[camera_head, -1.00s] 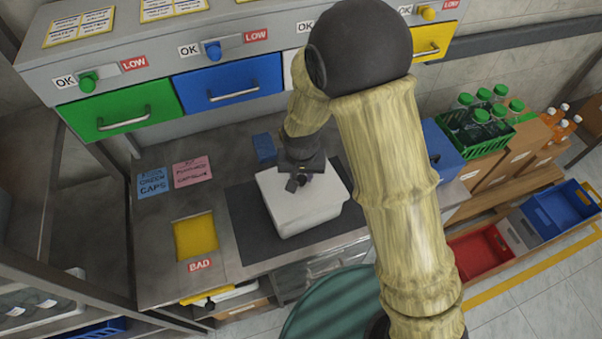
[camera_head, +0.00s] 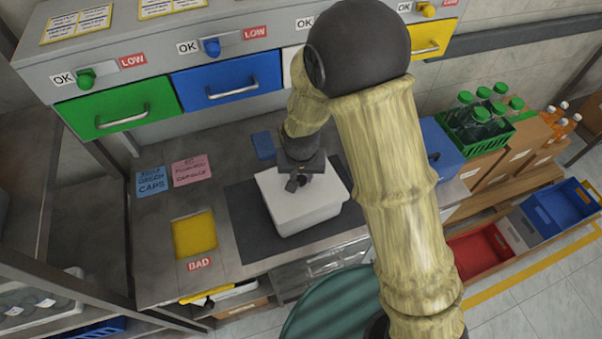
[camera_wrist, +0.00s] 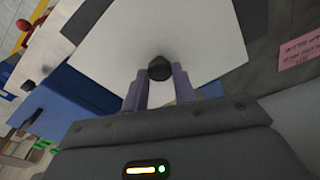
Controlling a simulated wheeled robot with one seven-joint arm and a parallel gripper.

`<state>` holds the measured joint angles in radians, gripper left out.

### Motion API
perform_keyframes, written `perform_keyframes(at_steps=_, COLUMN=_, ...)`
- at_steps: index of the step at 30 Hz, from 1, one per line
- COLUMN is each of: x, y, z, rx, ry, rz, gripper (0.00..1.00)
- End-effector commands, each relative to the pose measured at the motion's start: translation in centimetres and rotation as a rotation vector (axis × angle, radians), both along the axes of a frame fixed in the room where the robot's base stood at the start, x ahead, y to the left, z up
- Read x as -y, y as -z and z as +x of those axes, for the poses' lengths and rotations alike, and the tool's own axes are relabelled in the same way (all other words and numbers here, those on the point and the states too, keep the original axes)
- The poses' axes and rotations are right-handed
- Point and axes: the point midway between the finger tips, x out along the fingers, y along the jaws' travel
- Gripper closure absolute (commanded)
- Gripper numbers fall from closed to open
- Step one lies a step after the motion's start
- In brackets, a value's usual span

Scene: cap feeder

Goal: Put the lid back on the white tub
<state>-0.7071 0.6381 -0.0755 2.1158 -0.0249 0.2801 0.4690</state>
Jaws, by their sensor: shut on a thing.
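The white tub (camera_head: 307,219) stands on a dark mat on the bench. Its white lid (camera_head: 323,191) lies over the tub's top; it fills much of the wrist view (camera_wrist: 205,40). The lid has a dark round knob (camera_wrist: 159,68) in its middle. My gripper (camera_head: 297,184) is above the lid, with its two fingers (camera_wrist: 160,86) shut on the knob, one on each side. The head view does not show clearly whether the lid's rim sits fully flush on the tub, and my gripper hides part of the lid.
The dark mat (camera_head: 246,222) surrounds the tub. A small blue block (camera_head: 263,145) lies behind it. A yellow recess (camera_head: 195,235) marked BAD is at left. Green (camera_head: 120,107) and blue (camera_head: 228,82) drawers overhang the bench. A blue bin (camera_head: 440,150) stands at right.

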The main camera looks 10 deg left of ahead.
Motion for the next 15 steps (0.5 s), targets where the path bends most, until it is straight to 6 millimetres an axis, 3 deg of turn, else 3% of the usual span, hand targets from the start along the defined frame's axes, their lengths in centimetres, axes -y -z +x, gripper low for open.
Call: perform_keyframes(at_steps=15, x=-0.06, y=0.68, z=-0.15, rx=0.0, ry=-0.001, rz=0.0, gripper=1.0)
